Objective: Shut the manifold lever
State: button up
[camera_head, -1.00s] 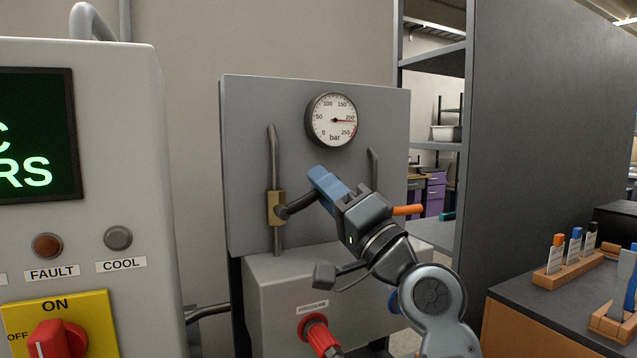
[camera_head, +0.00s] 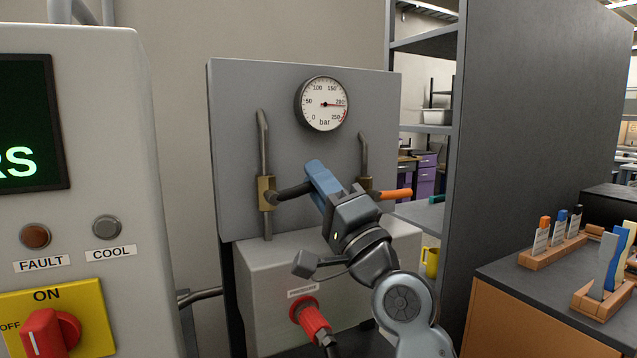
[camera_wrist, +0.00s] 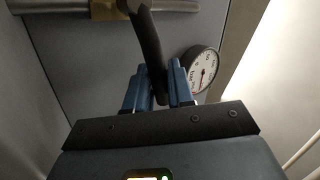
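The grey manifold panel (camera_head: 235,130) carries two pipes with brass valves. The left brass valve (camera_head: 266,194) has a dark lever (camera_head: 292,191) sticking out from it, across its upright pipe. It also shows in the wrist view (camera_wrist: 148,45). My gripper (camera_head: 316,172) has blue fingers, which hide the lever's outer end in the head view. In the wrist view the fingers (camera_wrist: 160,88) stand close on either side of the lever's end, and look shut on it. An orange lever (camera_head: 396,194) sticks out at the right valve (camera_head: 366,184), partly behind my gripper.
A pressure gauge (camera_head: 322,104) sits above, needle near 200 bar. Below is a grey box (camera_head: 265,275) with a red fitting (camera_head: 309,316). A control cabinet (camera_head: 130,180) stands at left. A bench (camera_head: 520,285) with wooden holders and a dark partition (camera_head: 530,130) stand at right.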

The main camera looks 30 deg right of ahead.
jog(key=o, duration=0.3)
jog(key=shift+b+v, duration=1.35)
jog(key=shift+v, duration=2.6)
